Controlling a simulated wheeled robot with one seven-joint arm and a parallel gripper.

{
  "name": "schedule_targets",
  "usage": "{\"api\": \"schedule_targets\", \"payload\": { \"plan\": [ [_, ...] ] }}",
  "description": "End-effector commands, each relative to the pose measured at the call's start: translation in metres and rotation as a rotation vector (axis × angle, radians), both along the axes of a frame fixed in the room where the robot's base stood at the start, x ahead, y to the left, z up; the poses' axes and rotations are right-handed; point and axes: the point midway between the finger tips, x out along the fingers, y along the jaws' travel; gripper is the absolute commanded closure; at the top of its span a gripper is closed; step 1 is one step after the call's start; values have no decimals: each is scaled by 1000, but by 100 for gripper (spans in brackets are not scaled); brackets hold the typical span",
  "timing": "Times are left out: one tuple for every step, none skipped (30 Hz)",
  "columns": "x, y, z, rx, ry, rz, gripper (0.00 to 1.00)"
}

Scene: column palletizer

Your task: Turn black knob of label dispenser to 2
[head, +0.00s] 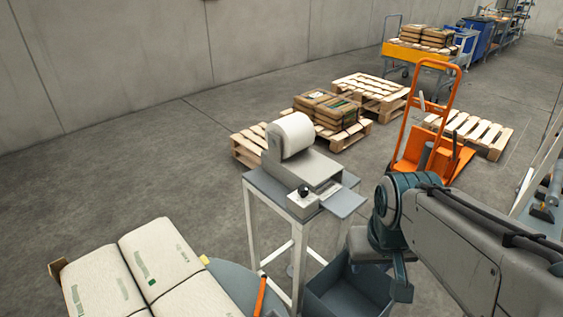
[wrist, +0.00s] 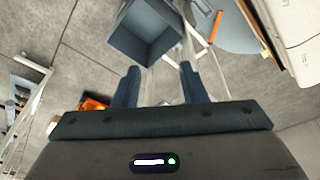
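The label dispenser (head: 318,171) is a light grey machine with a white roll (head: 291,135) on top, standing on a tall grey stand (head: 250,215). Its black knob (head: 304,190) is on the front face in a pale panel; its pointer and any numbers are too small to read. My gripper (head: 374,278) hangs pointing down, to the right of and nearer than the dispenser, clear of the knob. The wrist view shows its two dark fingers (wrist: 159,75) apart with nothing between them. The knob does not show in that view.
A blue-grey bin (head: 348,293) stands low beside the stand, also in the wrist view (wrist: 145,35). White sacks (head: 150,265) lie at the left front near an orange bar (head: 260,297). Pallets (head: 375,92) and an orange hand truck (head: 432,130) stand behind. Floor left of the dispenser is clear.

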Motion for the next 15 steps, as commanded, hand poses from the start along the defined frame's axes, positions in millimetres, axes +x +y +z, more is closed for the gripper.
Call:
{"api": "schedule_targets", "payload": {
  "plan": [
    [11, 1, 7, -20, 12, 24, 61],
    [18, 2, 11, -33, 18, 51, 61],
    [28, 6, 17, -51, 29, 97, 61],
    [37, 9, 22, -66, 39, 135, 61],
    [46, 13, 26, -80, 48, 176, 61],
    [58, 18, 32, -100, 61, 232, 61],
    [67, 22, 36, -113, 69, 275, 61],
    [76, 26, 39, -125, 80, 316, 61],
    [88, 32, 44, -139, 92, 371, 61],
    [96, 37, 47, -151, 102, 411, 61],
    [106, 41, 50, -160, 110, 451, 61],
    [117, 47, 54, -171, 122, 504, 61],
    [126, 51, 56, -178, 130, 542, 61],
    [135, 55, 58, -185, 139, 581, 61],
    [146, 60, 60, -192, 149, 632, 61]
  ]
}}
